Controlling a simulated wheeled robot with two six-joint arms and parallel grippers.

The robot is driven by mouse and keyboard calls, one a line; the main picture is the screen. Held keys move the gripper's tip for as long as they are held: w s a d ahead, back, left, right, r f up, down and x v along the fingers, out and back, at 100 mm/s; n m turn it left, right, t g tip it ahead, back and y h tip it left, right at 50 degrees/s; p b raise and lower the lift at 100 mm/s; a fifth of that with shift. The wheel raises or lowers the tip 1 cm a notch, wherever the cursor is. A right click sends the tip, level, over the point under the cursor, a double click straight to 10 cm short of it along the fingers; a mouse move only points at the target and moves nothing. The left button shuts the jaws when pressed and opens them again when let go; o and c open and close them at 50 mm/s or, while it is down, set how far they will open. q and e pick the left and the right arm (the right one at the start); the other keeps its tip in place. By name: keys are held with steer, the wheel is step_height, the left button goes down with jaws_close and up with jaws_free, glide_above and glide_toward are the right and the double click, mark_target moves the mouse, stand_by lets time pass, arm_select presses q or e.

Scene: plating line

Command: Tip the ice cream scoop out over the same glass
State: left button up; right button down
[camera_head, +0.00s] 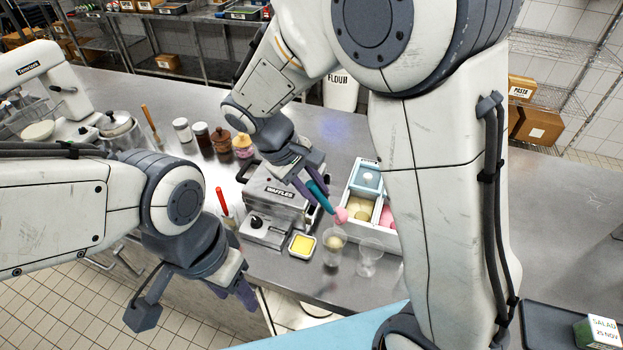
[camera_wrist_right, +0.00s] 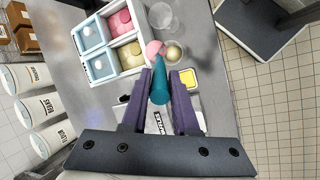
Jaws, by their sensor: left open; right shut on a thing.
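My right gripper (camera_head: 311,181) is shut on the teal ice cream scoop (camera_head: 320,196), and its fingers also show around the handle in the right wrist view (camera_wrist_right: 164,78). A ball of pink ice cream (camera_head: 341,215) sits at the scoop's end. In the head view it is just above the rim of a clear glass (camera_head: 333,256). This glass holds a pale yellow ball (camera_head: 334,242); in the wrist view the ball (camera_wrist_right: 174,54) lies right beside the pink one (camera_wrist_right: 154,48). A second glass (camera_head: 370,259) looks empty. My left gripper (camera_head: 232,291) is open and empty at the counter's front edge.
A white tub tray (camera_head: 351,203) with blue, yellow and pink compartments stands behind the glasses. The waffle maker (camera_head: 275,196) and a small yellow-filled dish (camera_head: 302,245) are to their left. Several jars (camera_head: 202,135) line the counter further left.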

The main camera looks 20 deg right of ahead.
steer(key=shift+f+b, duration=0.3)
steer(key=shift+f, duration=0.1)
steer(key=shift+d+f+b, duration=0.1)
steer(key=shift+f+b, duration=0.55)
steer(key=shift+f, duration=0.1)
steer(key=shift+a+b+x, duration=0.25)
steer(key=shift+b+x, duration=0.85)
steer(key=shift+x, duration=0.05)
steer(key=shift+s+d+r+y, duration=0.15)
steer(key=shift+d+y, duration=0.6)
steer(key=shift+y, duration=0.15)
steer(key=shift+d+r+y, duration=0.1)
steer(key=shift+d+y, duration=0.5)
steer(key=shift+y, duration=0.1)
steer(key=shift+s+d+r+y, duration=0.1)
steer(key=shift+d+y, duration=0.5)
steer(key=shift+d, duration=0.05)
steer(key=shift+d+y, duration=0.65)
steer(key=shift+y, duration=0.05)
steer(key=shift+s+d+f+t+y+b, duration=0.15)
steer(key=shift+d+f+y+b, duration=0.1)
steer(key=shift+d+y+b, duration=0.55)
steer(key=shift+d+f+t+y+b, duration=0.25)
steer(key=shift+d+y+b, duration=0.25)
steer(key=shift+d+y, duration=0.6)
steer(key=shift+s+d+f+t+y+b, duration=0.1)
steer(key=shift+d+f+y+b, duration=0.2)
steer(key=shift+d+y+b, duration=0.6)
